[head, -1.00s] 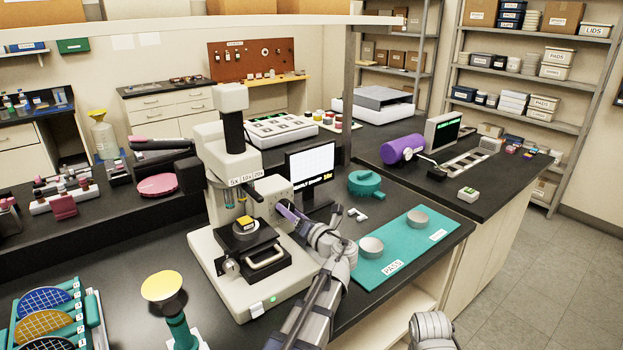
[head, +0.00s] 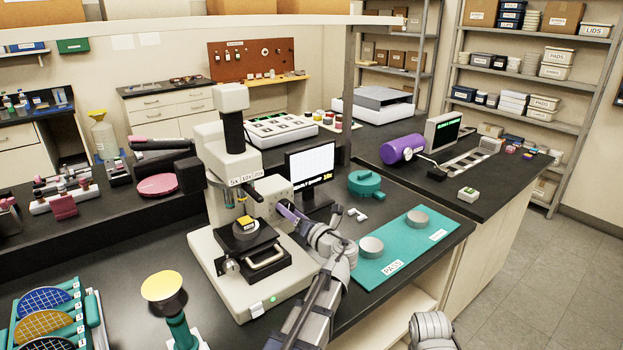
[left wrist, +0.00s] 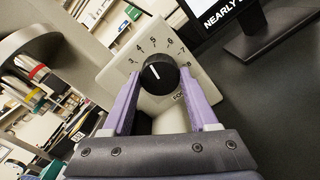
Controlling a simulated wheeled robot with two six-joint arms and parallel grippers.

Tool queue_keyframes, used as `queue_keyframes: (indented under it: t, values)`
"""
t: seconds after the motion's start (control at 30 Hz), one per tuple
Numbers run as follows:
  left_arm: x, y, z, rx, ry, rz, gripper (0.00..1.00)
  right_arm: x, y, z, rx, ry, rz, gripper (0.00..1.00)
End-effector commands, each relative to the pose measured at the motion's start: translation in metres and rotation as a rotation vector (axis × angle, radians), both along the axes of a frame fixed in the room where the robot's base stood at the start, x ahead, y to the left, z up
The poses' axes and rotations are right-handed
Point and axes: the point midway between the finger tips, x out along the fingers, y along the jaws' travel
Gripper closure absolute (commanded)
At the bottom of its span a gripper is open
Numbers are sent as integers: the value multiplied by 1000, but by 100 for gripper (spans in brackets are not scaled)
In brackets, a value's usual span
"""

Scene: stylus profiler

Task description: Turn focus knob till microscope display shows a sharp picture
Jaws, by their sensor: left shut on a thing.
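The microscope (head: 238,160) is a cream upright body on a base at the middle of the bench. Its focus knob (left wrist: 160,74) is black with a white pointer line, on a plate numbered about 3 to 8; the pointer stands near 4 to 5. My left gripper (head: 284,209) is at the right side of the microscope; in the left wrist view its purple fingers (left wrist: 160,90) are shut on the knob from both sides. The display (head: 310,165) stands behind, with a pale grid picture and text reading "NEARLY SHARP" and "10x". My right gripper is not seen.
A teal mat (head: 407,246) with two round grey pieces lies right of my left arm. A wafer rack (head: 48,318) and a yellow-topped stand (head: 163,287) are at front left.

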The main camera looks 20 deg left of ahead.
Motion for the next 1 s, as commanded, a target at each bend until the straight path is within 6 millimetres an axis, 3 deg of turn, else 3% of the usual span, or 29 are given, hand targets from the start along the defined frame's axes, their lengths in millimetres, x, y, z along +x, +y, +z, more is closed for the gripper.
queue_keyframes:
  t: [0.13, 0.5, 1.0]
  values:
    - [0, 0, 0, 7, 12, -1, 100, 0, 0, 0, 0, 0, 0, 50]
    - [0, 0, 0, 145, 247, -1, 100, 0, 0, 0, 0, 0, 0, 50]
    - [0, 0, 0, 146, 249, -1, 100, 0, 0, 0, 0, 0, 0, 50]
